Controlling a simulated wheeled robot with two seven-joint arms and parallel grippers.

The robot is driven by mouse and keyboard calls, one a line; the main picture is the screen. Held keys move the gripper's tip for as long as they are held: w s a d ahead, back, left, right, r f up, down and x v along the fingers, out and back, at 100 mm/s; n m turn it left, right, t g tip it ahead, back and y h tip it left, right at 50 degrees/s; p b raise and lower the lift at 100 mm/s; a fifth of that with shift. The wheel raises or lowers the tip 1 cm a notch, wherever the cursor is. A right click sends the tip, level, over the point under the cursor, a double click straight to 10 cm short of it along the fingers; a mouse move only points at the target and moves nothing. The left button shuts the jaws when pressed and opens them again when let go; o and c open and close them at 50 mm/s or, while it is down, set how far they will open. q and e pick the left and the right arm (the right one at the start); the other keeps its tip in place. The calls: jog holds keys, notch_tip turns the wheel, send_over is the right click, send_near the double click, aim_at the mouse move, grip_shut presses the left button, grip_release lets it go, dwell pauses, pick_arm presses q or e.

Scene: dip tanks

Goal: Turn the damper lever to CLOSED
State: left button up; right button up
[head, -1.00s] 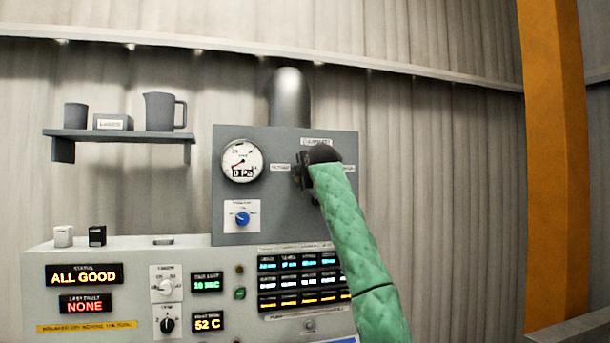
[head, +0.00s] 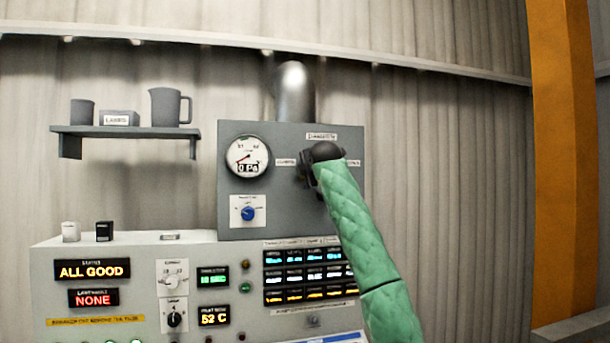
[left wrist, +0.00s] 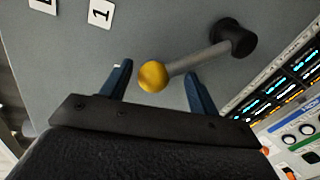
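The damper lever shows in the left wrist view as a grey rod (left wrist: 200,59) with a yellow ball knob (left wrist: 153,77) and a black hub (left wrist: 232,38) on the grey panel. My left gripper (left wrist: 158,70) is open, its blue fingers on either side of the knob with gaps showing. In the head view my left gripper (head: 308,172) is at the grey damper panel (head: 285,215), and my dark wrist and green-sleeved arm hide the lever. Small labels sit left (head: 286,162) and right (head: 352,162) of it, too blurred to read surely. My right gripper is not in view.
A gauge (head: 246,156) reads 0 Pa above a blue knob (head: 247,213). The console below has lit displays (head: 305,275) and an ALL GOOD sign (head: 92,270). A shelf (head: 125,132) with a jug is at left; an orange post (head: 562,170) stands at right.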

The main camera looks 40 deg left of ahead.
pick_arm(q)
jog(key=shift+s+a, duration=0.1)
jog(key=shift+s, duration=0.05)
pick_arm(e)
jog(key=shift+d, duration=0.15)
pick_arm(q)
jog(key=b+v, duration=0.2)
jog(key=v, duration=0.5)
jog(key=shift+s+d, duration=0.15)
jog(key=shift+d, duration=0.2)
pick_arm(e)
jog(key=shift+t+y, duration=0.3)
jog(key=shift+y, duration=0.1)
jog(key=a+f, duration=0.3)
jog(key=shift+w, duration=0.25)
pick_arm(q)
jog(key=shift+r, duration=0.15)
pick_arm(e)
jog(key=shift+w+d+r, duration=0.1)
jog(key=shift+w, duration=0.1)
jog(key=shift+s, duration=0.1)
